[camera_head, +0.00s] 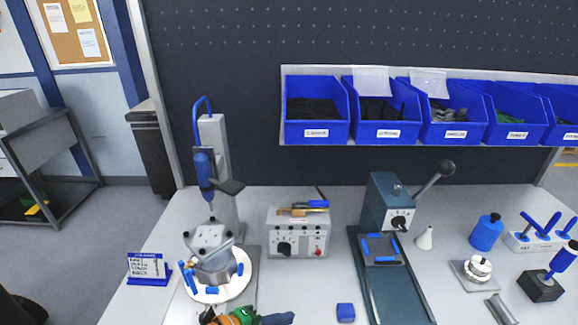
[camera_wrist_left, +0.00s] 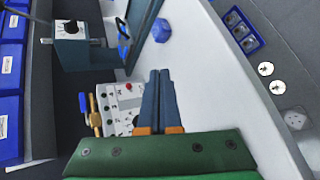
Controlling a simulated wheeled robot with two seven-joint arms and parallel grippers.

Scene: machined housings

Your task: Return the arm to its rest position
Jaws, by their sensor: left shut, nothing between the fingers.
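My left gripper (camera_head: 290,318) shows at the bottom edge of the head view, with green and orange parts and dark fingers pointing right. In the left wrist view its two fingers (camera_wrist_left: 160,72) lie side by side, shut with nothing between them. It is in front of the grey control box (camera_head: 297,232) and to the right of the machined housing (camera_head: 214,262), apart from both. The housing sits on a white round plate (camera_head: 245,285) under the blue screwdriver (camera_head: 204,172) on its stand. My right gripper is not in view.
A small blue block (camera_head: 345,312) lies right of my left gripper. A press with a lever (camera_head: 390,210) stands beyond it. A blue bottle (camera_head: 486,232) and a tool rack (camera_head: 535,240) stand at right. Blue bins (camera_head: 316,110) hang behind. A small sign (camera_head: 148,268) stands at left.

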